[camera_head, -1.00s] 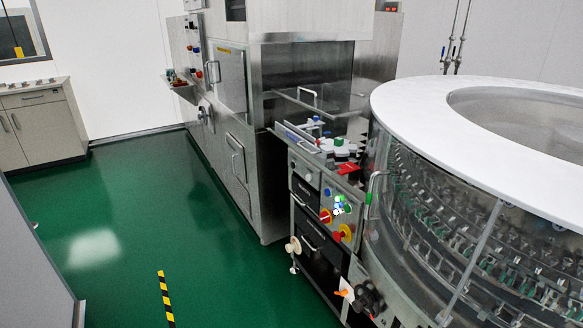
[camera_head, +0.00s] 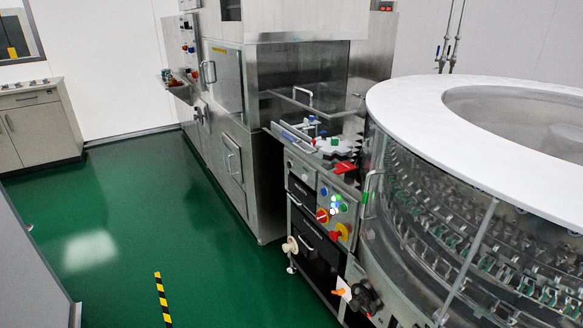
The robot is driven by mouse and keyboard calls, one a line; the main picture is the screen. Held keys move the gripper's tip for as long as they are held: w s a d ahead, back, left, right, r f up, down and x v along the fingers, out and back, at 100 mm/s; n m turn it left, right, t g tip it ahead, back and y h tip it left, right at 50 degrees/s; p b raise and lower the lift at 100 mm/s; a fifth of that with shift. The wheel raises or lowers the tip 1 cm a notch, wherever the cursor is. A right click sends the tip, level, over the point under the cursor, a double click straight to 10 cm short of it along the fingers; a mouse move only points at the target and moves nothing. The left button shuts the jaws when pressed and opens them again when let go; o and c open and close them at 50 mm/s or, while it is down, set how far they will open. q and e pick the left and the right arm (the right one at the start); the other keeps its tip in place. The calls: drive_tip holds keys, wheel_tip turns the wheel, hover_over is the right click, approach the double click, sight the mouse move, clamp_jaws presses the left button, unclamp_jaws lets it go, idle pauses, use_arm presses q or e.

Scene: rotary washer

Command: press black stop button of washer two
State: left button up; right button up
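A large round washer (camera_head: 420,143) with a white ring top and clear wall fills the right side of the head view. At its left front stands a control panel (camera_head: 351,196) with several small buttons. I cannot clearly tell a black button or a washer number at this size. Neither of my grippers is in view.
A steel machine (camera_head: 245,130) with its own buttons stands behind the panel. A black handwheel (camera_head: 364,298) and a pale knob (camera_head: 290,246) stick out low near the panel. Green floor (camera_head: 190,250) is open to the left, with a yellow-black strip (camera_head: 162,300). A cabinet (camera_head: 40,125) stands at far left.

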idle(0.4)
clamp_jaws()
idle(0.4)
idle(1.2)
